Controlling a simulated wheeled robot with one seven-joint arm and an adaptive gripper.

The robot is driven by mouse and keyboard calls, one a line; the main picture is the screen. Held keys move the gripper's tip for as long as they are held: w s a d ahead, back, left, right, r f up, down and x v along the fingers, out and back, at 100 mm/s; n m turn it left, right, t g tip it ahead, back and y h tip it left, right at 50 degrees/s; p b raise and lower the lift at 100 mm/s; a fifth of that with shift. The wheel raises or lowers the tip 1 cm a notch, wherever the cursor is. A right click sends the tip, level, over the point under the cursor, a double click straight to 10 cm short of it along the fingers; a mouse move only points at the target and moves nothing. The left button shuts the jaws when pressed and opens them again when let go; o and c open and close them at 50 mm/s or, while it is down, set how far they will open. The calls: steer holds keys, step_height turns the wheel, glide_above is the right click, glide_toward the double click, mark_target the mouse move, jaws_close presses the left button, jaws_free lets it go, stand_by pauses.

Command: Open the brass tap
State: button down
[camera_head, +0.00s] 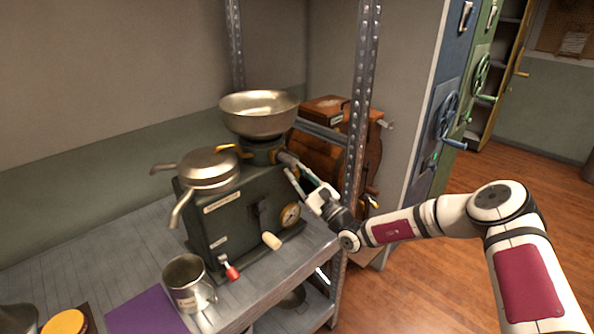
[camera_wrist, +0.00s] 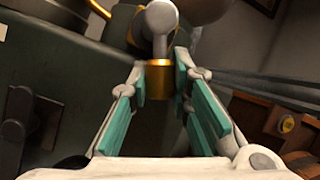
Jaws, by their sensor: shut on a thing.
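A dark green machine (camera_head: 225,225) with a metal bowl (camera_head: 260,112) on top stands on the grey shelf. A grey, rounded fitting (camera_head: 286,158) juts from its upper right side, towards my gripper (camera_head: 299,172). In the wrist view this fitting (camera_wrist: 158,18) ends in a short brass collar (camera_wrist: 158,82), which looks like the brass tap. My gripper (camera_wrist: 160,75) has its teal pads on both sides of the brass collar and is shut on it. The pads hide part of its sides. A curved brass piece (camera_head: 234,150) sits below the bowl.
The floor at right is clear.

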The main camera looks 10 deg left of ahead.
steer(key=shift+f, duration=0.1)
stand_by(0.3)
steer(key=c, duration=1.5)
jaws_free()
steer(key=shift+o, duration=0.2)
steer(key=v, duration=1.2)
steer(key=shift+s, duration=0.15)
